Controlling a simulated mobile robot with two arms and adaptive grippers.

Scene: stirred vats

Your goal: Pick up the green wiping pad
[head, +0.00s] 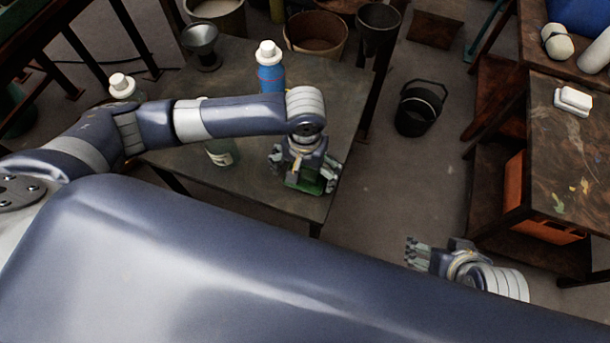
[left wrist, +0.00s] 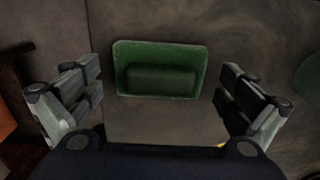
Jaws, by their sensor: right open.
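The green wiping pad (left wrist: 160,53) is a rectangle with a raised block along its middle. It lies flat on the dark table, near the table's front right corner. In the head view the pad (head: 303,184) is partly hidden by my left gripper (head: 304,175), which points down over it. In the left wrist view the gripper's fingers are spread wide to the left and right of the pad, with nothing between them touching it. My right gripper (head: 416,252) is open and empty over the floor, low in the head view.
A blue bottle (head: 270,72) with a white cap, a white-capped bottle (head: 122,86) and a metal funnel (head: 201,45) share the table (head: 345,95). A black bucket (head: 419,108) stands on the floor. A white block (head: 573,100) lies on the right-hand table (head: 560,150).

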